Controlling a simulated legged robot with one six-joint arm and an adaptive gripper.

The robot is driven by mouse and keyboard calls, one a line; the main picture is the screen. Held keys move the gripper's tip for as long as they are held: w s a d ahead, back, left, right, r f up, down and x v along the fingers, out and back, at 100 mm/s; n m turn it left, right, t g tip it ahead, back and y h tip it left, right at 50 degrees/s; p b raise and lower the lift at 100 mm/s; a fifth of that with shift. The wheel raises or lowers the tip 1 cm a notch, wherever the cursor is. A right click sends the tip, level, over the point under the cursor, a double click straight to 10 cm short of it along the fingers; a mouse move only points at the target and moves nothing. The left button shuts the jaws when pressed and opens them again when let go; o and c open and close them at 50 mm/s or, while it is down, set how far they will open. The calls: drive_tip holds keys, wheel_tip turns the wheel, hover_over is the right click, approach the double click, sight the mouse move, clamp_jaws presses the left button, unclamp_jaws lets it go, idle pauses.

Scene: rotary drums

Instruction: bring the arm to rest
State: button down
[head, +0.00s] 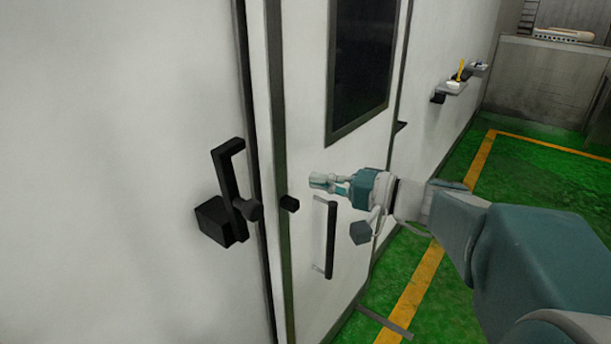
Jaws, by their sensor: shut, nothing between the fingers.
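My gripper (322,183) is in the middle of the head view, at the end of my teal and grey arm (450,215), which reaches in from the lower right. The fingers point left and are shut with nothing between them. They appear in front of the white door panel (305,120), above its dark vertical handle (331,238). I cannot tell how far the fingertips are from the panel.
A black lever handle (232,195) sticks out from the white panel at left. A dark window (363,62) is above my gripper. Small shelves (449,88) jut from the wall further back. Green floor (520,185) with yellow lines (420,290) lies open at right.

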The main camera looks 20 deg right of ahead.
drive_tip(key=s+a+f+n+g+h, duration=0.35)
drive_tip(key=s+a+f+g, duration=0.25)
drive_tip(key=s+a+f, duration=0.25)
drive_tip(key=s+d+f+n+h, duration=0.3)
drive_tip(key=s+d+h, duration=0.3)
drive_tip(key=s+h, duration=0.2)
drive_tip(key=shift+s+f+h, duration=0.2)
drive_tip(key=shift+f+h, duration=0.4)
drive_tip(key=shift+h, duration=0.35)
